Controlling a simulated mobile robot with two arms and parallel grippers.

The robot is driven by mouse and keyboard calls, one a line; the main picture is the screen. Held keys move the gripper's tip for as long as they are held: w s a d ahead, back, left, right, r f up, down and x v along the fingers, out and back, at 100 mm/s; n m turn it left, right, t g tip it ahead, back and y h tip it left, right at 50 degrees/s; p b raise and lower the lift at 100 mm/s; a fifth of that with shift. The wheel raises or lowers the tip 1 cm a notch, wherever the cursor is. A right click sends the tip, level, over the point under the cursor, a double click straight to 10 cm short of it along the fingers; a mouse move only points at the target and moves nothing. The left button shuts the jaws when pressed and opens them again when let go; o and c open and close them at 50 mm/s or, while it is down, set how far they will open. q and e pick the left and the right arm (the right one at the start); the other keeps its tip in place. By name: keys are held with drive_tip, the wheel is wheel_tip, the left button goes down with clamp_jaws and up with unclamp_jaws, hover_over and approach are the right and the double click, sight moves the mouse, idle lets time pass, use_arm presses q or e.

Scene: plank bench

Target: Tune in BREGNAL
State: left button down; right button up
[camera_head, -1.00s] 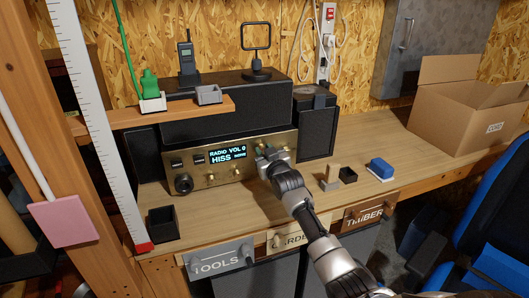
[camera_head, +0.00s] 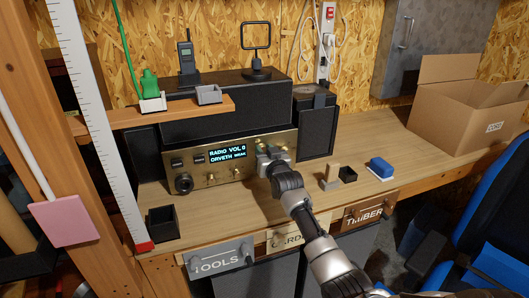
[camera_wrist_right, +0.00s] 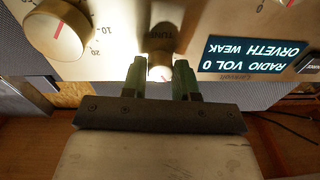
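The radio (camera_head: 215,178) has a brass front and stands on the bench. Its lit display (camera_head: 228,154) reads RADIO VOL 0, ORVETH, WEAK; it also shows upside down in the right wrist view (camera_wrist_right: 258,57). My right gripper (camera_head: 264,152) is at the right part of the radio front. My left gripper is not in view.
A black speaker (camera_head: 315,125) stands right of the radio. A wooden block (camera_head: 331,178), a small black box (camera_head: 348,175) and a blue block (camera_head: 381,167) lie on the bench to the right.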

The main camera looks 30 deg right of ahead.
drive_tip(key=o, duration=0.4)
drive_tip(key=shift+o, duration=0.2)
drive_tip(key=b+v, duration=0.1)
drive_tip(key=v, duration=0.9)
drive_tip(key=shift+s, duration=0.4)
drive_tip(key=shift+a+f, duration=0.1)
drive_tip(key=shift+a, duration=0.05)
